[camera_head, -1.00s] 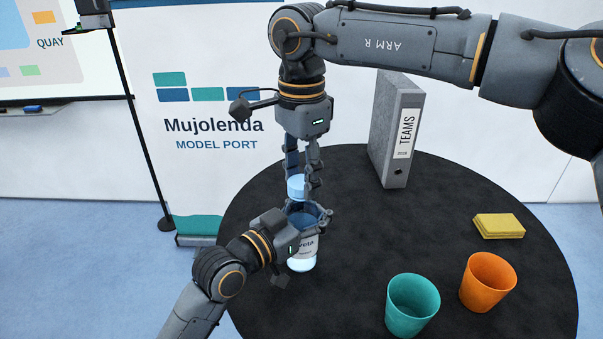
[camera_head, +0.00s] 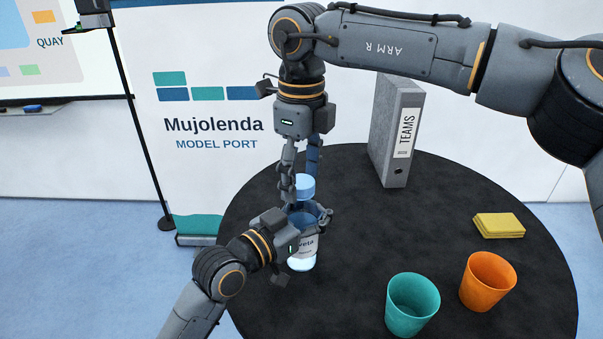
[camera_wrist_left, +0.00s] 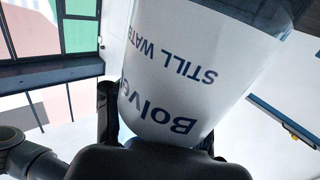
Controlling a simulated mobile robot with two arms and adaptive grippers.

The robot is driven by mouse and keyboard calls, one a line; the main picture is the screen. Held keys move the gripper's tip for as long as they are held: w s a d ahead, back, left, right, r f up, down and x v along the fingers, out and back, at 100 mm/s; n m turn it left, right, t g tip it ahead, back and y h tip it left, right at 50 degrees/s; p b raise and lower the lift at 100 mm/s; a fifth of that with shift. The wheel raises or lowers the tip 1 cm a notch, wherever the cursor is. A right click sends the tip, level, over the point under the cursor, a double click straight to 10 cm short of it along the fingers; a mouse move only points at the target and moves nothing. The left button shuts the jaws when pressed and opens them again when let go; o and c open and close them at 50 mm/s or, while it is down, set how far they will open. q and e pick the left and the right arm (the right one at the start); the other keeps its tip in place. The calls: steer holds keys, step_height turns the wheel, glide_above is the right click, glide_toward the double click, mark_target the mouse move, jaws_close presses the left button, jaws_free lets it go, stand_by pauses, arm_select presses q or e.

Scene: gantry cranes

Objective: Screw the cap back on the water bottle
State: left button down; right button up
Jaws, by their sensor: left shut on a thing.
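The clear water bottle (camera_head: 302,262), with a white label, stands upright at the left part of the black round table. My left gripper (camera_head: 311,216) is shut on its upper body. The left wrist view shows the label (camera_wrist_left: 190,75) close up, upside down. The light-blue cap (camera_head: 304,187) is at the top of the bottle, and how far it sits on the neck is hard to see. My right gripper (camera_head: 301,180) points down from above, one finger at the cap's left and the other partly behind it. Whether these fingers press on the cap cannot be told.
A teal cup (camera_head: 412,306) and an orange cup (camera_head: 487,283) stand at the table's front right. A yellow stack (camera_head: 498,226) lies at the right, and a grey binder (camera_head: 391,130) stands at the back. The table's middle (camera_head: 370,235) is clear.

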steer(key=shift+r, duration=2.3)
steer(key=shift+c, duration=0.3)
steer(key=shift+a+r+n, duration=0.1)
steer(key=shift+r+n, duration=0.65)
steer(key=shift+n, duration=0.45)
steer(key=r+n, duration=0.2)
steer(key=n, duration=0.1)
